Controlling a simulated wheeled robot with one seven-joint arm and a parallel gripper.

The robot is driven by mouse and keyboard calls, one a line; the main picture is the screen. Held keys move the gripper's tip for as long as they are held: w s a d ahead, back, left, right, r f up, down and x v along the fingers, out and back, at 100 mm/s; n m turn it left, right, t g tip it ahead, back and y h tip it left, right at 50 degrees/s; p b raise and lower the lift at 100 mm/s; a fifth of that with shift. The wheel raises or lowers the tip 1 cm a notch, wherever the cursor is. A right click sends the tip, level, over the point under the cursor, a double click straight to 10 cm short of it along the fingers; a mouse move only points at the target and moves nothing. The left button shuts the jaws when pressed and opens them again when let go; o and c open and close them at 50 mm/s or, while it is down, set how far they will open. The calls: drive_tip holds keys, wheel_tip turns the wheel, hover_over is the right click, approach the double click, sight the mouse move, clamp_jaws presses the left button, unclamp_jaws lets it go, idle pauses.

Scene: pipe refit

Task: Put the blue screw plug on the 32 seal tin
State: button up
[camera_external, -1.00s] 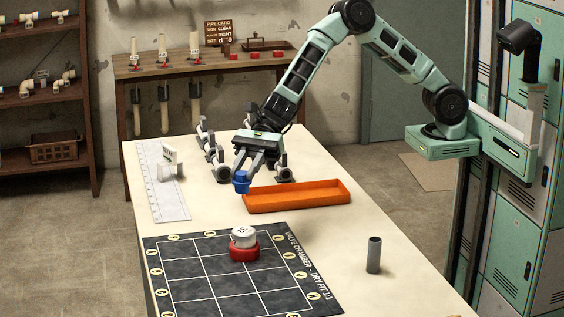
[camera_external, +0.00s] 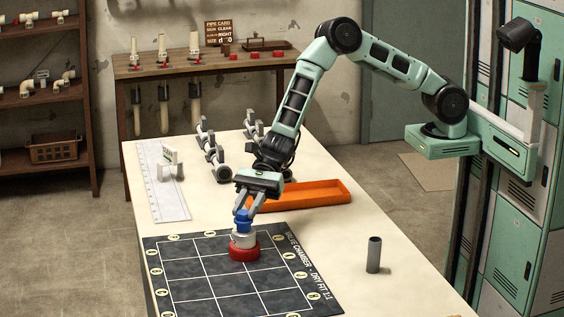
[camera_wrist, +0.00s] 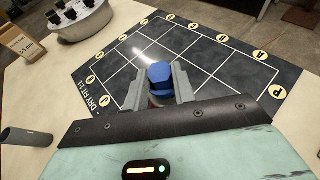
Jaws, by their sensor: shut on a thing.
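My gripper (camera_external: 247,209) points down and is shut on the blue screw plug (camera_external: 243,221), held between its fingertips. The plug's blue hexagonal top (camera_wrist: 159,73) shows between the two fingers in the wrist view. The white seal tin (camera_external: 243,240) stands directly below the plug, on top of a red round piece (camera_external: 244,253) on the dark grid mat. The plug appears right at the tin's top; I cannot tell whether they touch. The tin's top marking is hidden now.
The dark grid mat (camera_external: 205,291) is otherwise clear. An orange tray (camera_external: 318,194) lies behind my gripper. A grey pipe (camera_external: 374,255) stands at the right. Grey pipe fittings (camera_external: 215,157), a white ruler plate (camera_external: 160,190) and a small white stand are farther back.

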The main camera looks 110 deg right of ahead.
drive_tip(key=shift+f, duration=0.15)
drive_tip(key=o, duration=1)
